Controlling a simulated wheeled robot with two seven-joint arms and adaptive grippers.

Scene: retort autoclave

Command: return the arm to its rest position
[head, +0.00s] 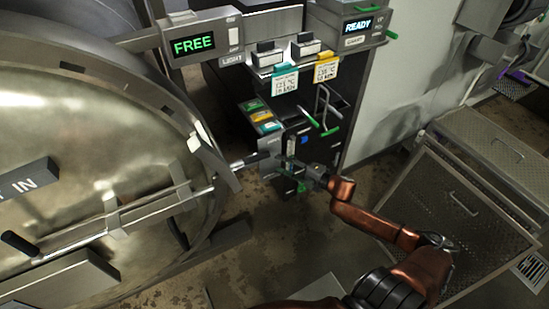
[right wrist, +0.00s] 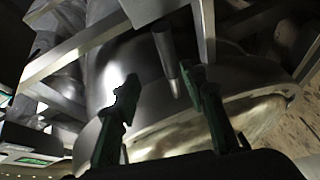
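My right arm (head: 376,225), copper-coloured with dark joints, reaches in from the bottom right of the head view. Its right gripper (head: 297,168) is in front of the dark control rack, near a grey bracket by the autoclave's edge. In the right wrist view the two dark green fingers of this gripper (right wrist: 164,84) stand apart with nothing held between them. A grey rod (right wrist: 166,55) shows beyond the gap; whether it touches a finger I cannot tell. My left gripper is not in view.
The large round autoclave door (head: 90,120) with its bars fills the left. The control rack (head: 352,85) carries FREE (head: 194,46) and READY (head: 358,25) displays, tags and green-handled parts. A perforated metal cart (head: 455,200) stands at right. Stained floor lies between.

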